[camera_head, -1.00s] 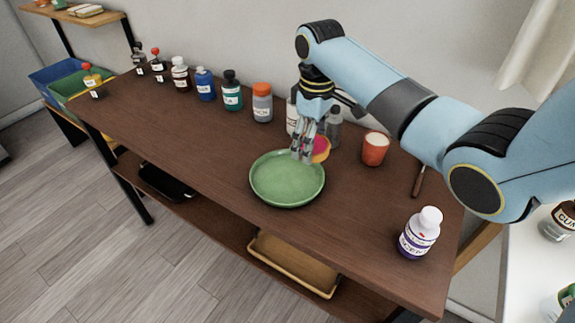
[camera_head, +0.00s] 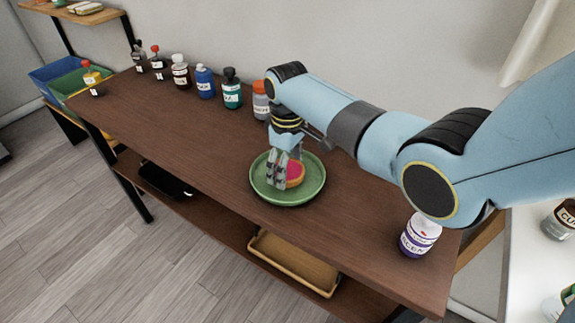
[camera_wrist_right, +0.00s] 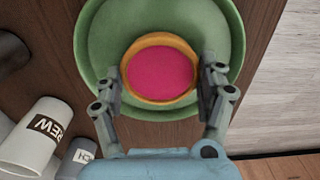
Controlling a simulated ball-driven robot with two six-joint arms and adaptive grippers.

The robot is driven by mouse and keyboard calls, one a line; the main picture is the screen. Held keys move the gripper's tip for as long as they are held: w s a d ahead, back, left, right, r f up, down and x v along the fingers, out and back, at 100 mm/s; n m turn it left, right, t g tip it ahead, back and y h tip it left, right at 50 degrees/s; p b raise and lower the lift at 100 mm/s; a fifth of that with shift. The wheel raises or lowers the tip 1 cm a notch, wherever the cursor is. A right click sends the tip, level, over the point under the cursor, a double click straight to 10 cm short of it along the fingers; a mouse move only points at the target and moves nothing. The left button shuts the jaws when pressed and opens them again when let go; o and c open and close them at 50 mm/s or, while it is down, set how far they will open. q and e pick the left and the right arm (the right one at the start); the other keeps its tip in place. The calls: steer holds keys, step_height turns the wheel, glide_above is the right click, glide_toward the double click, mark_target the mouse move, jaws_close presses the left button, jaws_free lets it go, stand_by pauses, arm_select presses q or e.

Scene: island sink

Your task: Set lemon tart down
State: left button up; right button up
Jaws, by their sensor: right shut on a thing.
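The lemon tart (camera_head: 295,175) has an orange-brown crust and a pink-red top. It is over the green plate (camera_head: 307,192), inside its rim as seen from the head. My right gripper (camera_head: 283,183) is shut on the tart. In the right wrist view, the tart (camera_wrist_right: 160,70) sits between the two fingers (camera_wrist_right: 160,88), with the green plate (camera_wrist_right: 92,40) behind it. I cannot tell whether the tart touches the plate. My left gripper is not in view.
A row of bottles, including a blue one (camera_head: 204,82) and a teal one (camera_head: 232,90), stands along the table's back. A white-and-purple bottle (camera_head: 420,238) is at the right. The brown tabletop (camera_head: 180,135) left of the plate is clear. A tan tray (camera_head: 293,262) lies on the lower shelf.

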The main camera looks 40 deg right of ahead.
steer(key=o, duration=1.2)
step_height(320, 180, up, 12)
steer(key=shift+r+p, duration=0.1)
steer(key=shift+p, duration=0.6)
